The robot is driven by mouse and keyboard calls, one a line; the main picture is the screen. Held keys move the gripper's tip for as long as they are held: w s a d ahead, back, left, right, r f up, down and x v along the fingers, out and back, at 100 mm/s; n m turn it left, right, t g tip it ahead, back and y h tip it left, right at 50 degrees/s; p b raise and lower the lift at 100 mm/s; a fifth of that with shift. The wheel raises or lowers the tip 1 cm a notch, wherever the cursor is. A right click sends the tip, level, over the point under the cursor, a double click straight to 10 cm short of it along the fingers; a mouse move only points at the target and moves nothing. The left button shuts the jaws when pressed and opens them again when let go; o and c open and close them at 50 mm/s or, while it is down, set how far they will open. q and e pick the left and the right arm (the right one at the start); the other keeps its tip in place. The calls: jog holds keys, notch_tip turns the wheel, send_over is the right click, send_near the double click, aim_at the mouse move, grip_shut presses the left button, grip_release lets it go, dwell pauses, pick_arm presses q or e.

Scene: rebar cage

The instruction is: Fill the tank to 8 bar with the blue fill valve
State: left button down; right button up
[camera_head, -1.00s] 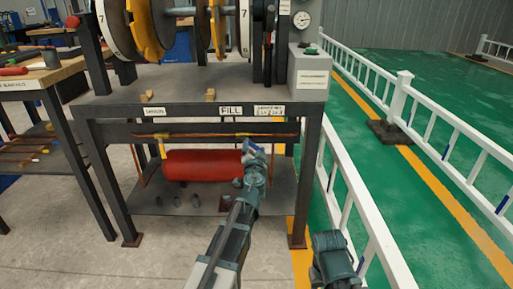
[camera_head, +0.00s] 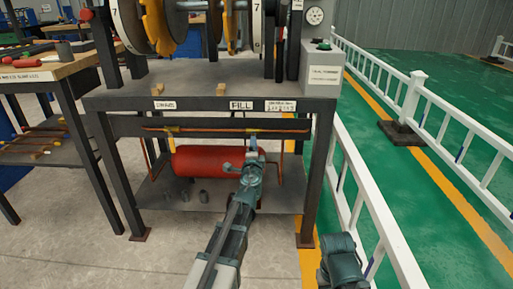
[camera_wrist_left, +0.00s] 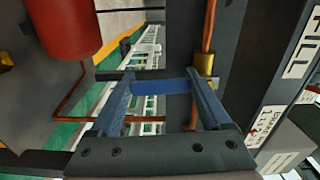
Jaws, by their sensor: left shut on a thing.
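The red tank (camera_head: 205,161) lies on its side under the bench, above the lower shelf. My left gripper (camera_head: 250,165) is at the tank's right end, below the FILL label (camera_head: 241,105). In the left wrist view, its fingers (camera_wrist_left: 160,100) are shut on the blue fill valve handle (camera_wrist_left: 152,87), which runs across between them. A brass valve body (camera_wrist_left: 205,68) on a copper pipe shows beside the right finger. A round white gauge (camera_head: 314,16) stands above the bench at the right; its reading is too small to tell.
The steel bench (camera_head: 220,88) has a DRAIN label (camera_head: 164,105) and a grey box with a green button (camera_head: 322,66). Copper pipe (camera_head: 220,129) runs under its top. White railing (camera_head: 362,190) stands at the right. Small grey cylinders (camera_head: 203,196) stand on the lower shelf.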

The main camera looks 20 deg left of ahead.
pick_arm(q)
jog(key=shift+s+a+m, duration=0.1)
jog(key=shift+a+m, duration=0.05)
jog(key=shift+m, duration=0.35)
grip_release()
